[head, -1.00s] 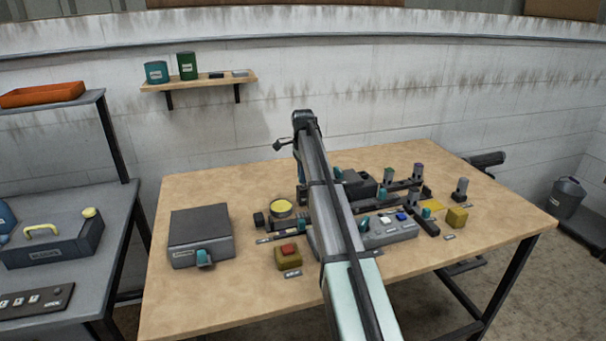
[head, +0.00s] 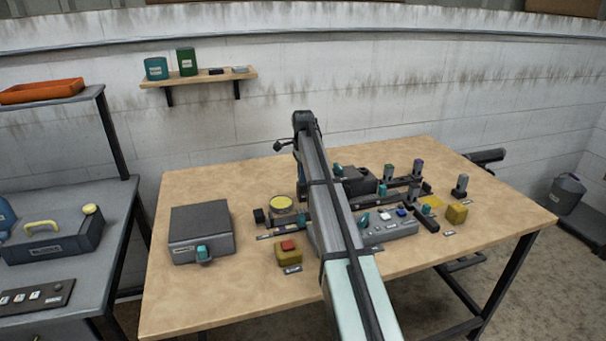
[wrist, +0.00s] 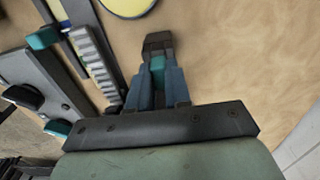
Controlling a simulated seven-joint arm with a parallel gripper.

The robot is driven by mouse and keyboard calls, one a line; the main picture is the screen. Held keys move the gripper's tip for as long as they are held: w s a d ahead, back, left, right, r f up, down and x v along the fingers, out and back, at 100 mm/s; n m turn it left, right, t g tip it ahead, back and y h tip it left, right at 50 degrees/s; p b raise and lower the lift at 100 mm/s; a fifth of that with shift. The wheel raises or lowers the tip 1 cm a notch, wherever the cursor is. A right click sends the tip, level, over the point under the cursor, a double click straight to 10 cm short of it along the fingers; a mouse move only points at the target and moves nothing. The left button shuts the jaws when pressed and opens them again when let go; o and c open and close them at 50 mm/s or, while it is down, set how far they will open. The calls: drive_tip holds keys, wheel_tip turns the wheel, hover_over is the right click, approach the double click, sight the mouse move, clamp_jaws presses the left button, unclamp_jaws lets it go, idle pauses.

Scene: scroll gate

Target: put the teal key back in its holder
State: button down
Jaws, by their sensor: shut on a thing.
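In the wrist view my gripper (wrist: 157,82) is shut on the teal key (wrist: 157,66), whose teal face shows between the two blue-grey fingers. A small dark block (wrist: 158,42) lies right at the fingertips, in line with the key. I cannot tell whether the key sits in this block or only touches it, nor whether the block is its holder. In the head view my arm hides the gripper and the held key.
A yellow disc (head: 282,203) stands left of my arm, near a red-buttoned box (head: 288,252). A dark grey box (head: 201,230) with a teal piece is further left. A grey button panel (head: 390,228) is at the right. A toothed rack (wrist: 96,62) runs beside the gripper.

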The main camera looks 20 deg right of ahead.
drive_tip(key=shift+f, duration=0.15)
drive_tip(key=c, duration=0.5)
unclamp_jaws()
idle(0.5)
drive_tip(key=shift+r, duration=3.5)
